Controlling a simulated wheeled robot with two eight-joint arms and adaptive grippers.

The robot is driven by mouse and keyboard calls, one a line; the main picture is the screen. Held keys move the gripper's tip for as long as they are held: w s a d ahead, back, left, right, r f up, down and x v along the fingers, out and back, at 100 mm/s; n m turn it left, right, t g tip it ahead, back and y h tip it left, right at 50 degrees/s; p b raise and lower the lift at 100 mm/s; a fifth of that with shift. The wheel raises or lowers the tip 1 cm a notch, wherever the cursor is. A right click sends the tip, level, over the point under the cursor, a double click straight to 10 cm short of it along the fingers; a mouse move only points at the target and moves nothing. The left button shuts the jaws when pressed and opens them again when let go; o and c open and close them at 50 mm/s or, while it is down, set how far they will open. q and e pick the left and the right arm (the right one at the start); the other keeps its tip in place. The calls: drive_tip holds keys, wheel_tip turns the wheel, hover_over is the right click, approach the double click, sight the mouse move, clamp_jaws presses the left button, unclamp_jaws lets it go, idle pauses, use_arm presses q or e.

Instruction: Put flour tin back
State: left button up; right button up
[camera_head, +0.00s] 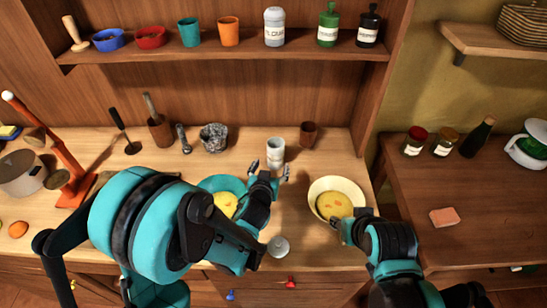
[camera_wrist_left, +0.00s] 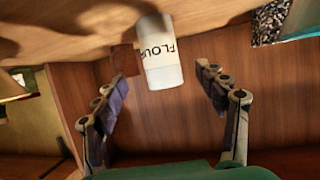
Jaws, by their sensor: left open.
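The flour tin (camera_head: 276,152), a white cylinder, stands on the wooden counter, behind my left gripper (camera_head: 270,170). In the left wrist view the flour tin (camera_wrist_left: 160,52) shows upside down with its FLOUR label, between and beyond the spread fingers of my left gripper (camera_wrist_left: 168,85). That gripper is open and empty, not touching the tin. My right gripper (camera_head: 336,222) is at the near edge of a cream bowl; its fingers are too small to read. The wall shelf (camera_head: 200,57) holds a grey-lidded white jar (camera_head: 274,27), its label hard to read.
A brown cup (camera_head: 308,134) stands right of the tin and a stone mortar (camera_head: 213,137) left of it. The cream bowl (camera_head: 350,186) and a teal plate (camera_head: 218,183) hold yellow food. A small round grey thing (camera_head: 278,247) lies near the counter's front edge.

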use_arm(q)
drive_tip(key=s+a+r+n+g+y, duration=0.25)
drive_tip(key=s+a+r, duration=0.35)
drive_tip(key=s+a, duration=0.55)
drive_tip(key=s+a+g, duration=0.1)
drive_tip(key=s, duration=0.2)
drive_tip(key=s+a+g, duration=0.1)
drive_tip(key=s+a, duration=0.1)
drive_tip(key=s, duration=0.2)
drive_tip(key=s+a+g, duration=0.1)
drive_tip(key=s, duration=0.2)
drive_tip(key=shift+s+a+r+m+g, duration=0.25)
drive_tip(key=shift+a+r+m+g, duration=0.05)
drive_tip(key=shift+a+m+g, duration=0.1)
drive_tip(key=shift+s, duration=0.3)
